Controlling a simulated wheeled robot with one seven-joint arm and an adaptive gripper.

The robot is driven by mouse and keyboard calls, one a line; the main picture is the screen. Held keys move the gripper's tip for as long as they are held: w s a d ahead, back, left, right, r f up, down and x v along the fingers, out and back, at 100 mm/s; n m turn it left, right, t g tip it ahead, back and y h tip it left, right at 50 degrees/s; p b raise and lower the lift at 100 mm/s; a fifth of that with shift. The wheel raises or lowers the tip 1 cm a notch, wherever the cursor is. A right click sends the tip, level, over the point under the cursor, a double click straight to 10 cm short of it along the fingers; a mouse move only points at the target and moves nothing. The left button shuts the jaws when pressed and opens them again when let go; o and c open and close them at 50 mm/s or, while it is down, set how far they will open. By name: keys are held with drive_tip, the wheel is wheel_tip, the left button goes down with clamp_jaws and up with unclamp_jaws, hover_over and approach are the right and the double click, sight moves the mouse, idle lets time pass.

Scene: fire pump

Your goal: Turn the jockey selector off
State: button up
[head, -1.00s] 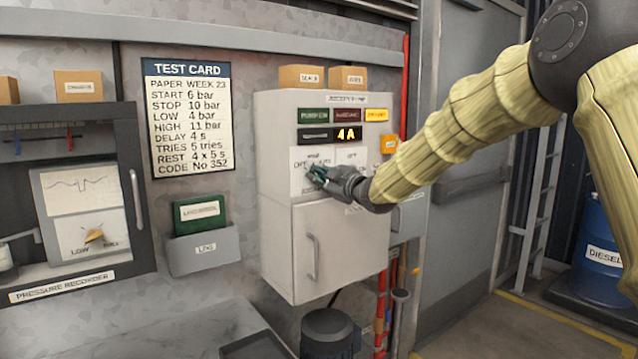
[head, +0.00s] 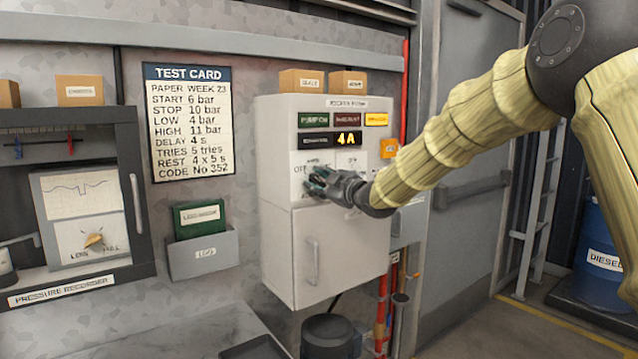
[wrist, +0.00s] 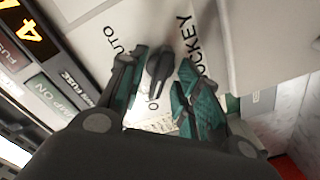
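The jockey selector is a dark elongated knob (wrist: 160,68) on the white control panel (head: 325,240), with AUTO, a partly hidden label starting with O, and JOCKEY printed around it in the wrist view. My gripper (wrist: 162,64) has its two green-padded fingers apart, one on each side of the knob, with narrow gaps showing. Whether either pad touches it I cannot tell. In the head view my gripper (head: 312,182) is at the panel's lower left switch area and hides the knob. The fingers partly cover the lettering, so the knob's exact setting is unclear.
A lit amber 4A display (head: 347,138) and coloured indicator plates sit above the switches. A cabinet door handle (head: 313,262) is below. Two cardboard boxes (head: 303,80) stand on top. A green logbook (head: 199,217) in a grey holder is at left.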

drive_tip(key=v, duration=1.2)
